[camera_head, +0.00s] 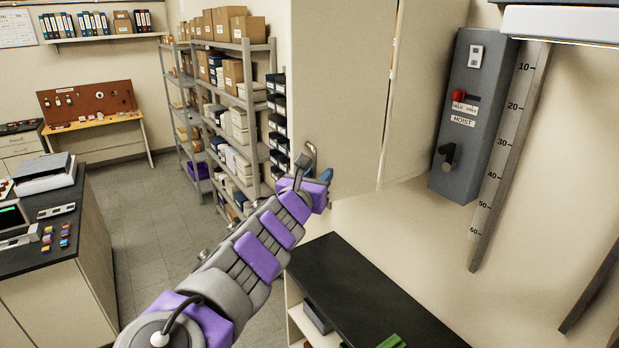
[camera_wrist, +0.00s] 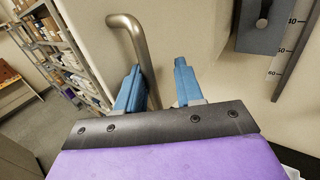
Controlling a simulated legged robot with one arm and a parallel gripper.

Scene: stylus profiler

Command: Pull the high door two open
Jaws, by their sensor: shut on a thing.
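The high door (camera_head: 340,90) is a pale, flat panel of a wall cabinet in the upper middle of the head view. In the wrist view the handle (camera_wrist: 128,28) curves down between the blue fingers. My gripper (camera_head: 316,181) is shut on the handle; it also shows in the wrist view (camera_wrist: 158,88). The lower part of the handle is partly hidden by the fingers.
A grey hoist box (camera_head: 475,115) and a ruler (camera_head: 508,150) are on the wall at right. A low cabinet with a black top (camera_head: 370,305) stands below. Shelves (camera_head: 245,110) stand behind; open floor (camera_head: 155,235) lies at left, beside a dark-topped counter (camera_head: 75,240).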

